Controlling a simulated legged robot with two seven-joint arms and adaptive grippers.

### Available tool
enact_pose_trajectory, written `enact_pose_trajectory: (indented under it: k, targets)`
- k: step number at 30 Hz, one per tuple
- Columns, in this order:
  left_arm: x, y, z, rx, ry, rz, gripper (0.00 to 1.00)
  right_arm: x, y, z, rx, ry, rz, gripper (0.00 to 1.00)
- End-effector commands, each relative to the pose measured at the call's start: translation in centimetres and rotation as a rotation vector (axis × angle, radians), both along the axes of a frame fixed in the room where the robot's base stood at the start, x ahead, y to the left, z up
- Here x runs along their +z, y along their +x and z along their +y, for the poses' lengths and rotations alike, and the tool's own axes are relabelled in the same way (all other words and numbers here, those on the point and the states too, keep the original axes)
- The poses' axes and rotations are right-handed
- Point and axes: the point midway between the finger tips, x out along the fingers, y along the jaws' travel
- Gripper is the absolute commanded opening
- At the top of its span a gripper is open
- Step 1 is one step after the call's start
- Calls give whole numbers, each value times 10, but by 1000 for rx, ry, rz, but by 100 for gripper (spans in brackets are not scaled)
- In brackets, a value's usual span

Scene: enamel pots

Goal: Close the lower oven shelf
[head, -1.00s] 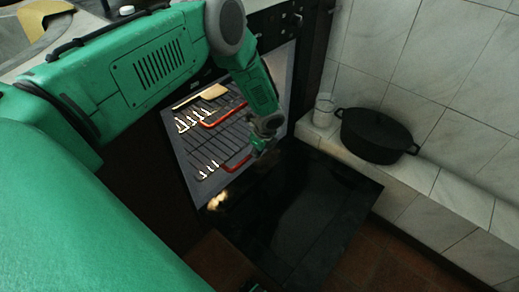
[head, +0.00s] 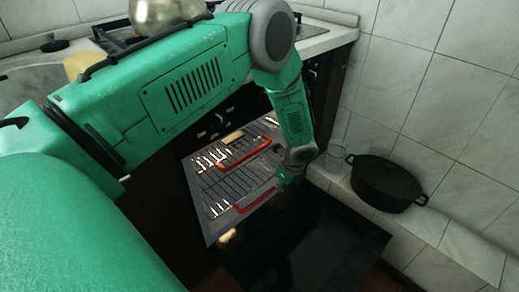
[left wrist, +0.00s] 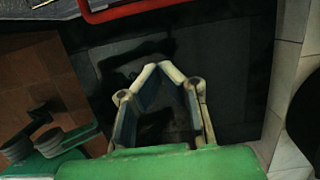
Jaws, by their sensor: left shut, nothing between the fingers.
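The oven is open, with two wire shelves pulled partly out. The lower oven shelf (head: 226,192) has a red front bar (head: 254,202) and sticks out over the lowered dark door. My left gripper (head: 287,179) is at the right end of that bar, shut and empty. In the left wrist view its closed fingers (left wrist: 160,68) are over the dark door, below and apart from a red bar (left wrist: 125,9) at the top edge. Whether the gripper touches the shelf is hidden in the head view. A green and dark part, possibly my right gripper, shows at lower left in the left wrist view.
The upper shelf's red bar (head: 245,156) is just above. The open oven door (head: 315,245) lies below. A black pot (head: 387,184) and a clear glass (head: 335,157) stand on the ledge at right, by the tiled wall.

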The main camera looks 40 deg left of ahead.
Motion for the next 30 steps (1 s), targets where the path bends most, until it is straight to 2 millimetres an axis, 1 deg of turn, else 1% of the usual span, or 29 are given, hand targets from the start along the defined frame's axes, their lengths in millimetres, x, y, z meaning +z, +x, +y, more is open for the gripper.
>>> enact_pose_trajectory:
  k: [2, 5, 6, 9, 12, 13, 15, 18, 22, 26, 30]
  targets:
    - [-8, -13, -6, -2, 38, 25, 0, -1, 0, 0, -1, 0, 0, 43]
    - [-24, -46, -9, 6, 146, 73, 0, -3, 0, -1, -1, -1, 0, 43]
    - [-30, -61, -9, 9, 205, 86, 0, -4, 0, -1, -1, -1, 0, 43]
    - [-40, -94, -6, 9, 355, 85, 0, -6, 0, -1, -1, -1, 0, 43]
    - [-44, -116, -3, -1, 479, 47, 0, -7, 0, -1, -1, -1, 0, 43]
    - [-44, -120, -3, -5, 507, 32, 0, -8, 0, -1, -1, -1, 0, 43]
    - [-44, -127, -1, -11, 556, -3, 0, -8, 0, 0, -1, -1, 0, 43]
    - [-44, -132, -1, -14, 591, -35, 0, -9, 0, 0, -1, 0, 0, 43]
    - [-50, -132, 5, -10, 600, -45, 0, -13, 0, 0, -1, 0, 0, 43]
    - [-66, -131, 21, -8, 599, -44, 0, -22, 0, -1, -1, 0, 0, 43]
    - [-87, -130, 43, -7, 598, -43, 0, -35, 0, -1, -1, -1, 0, 43]
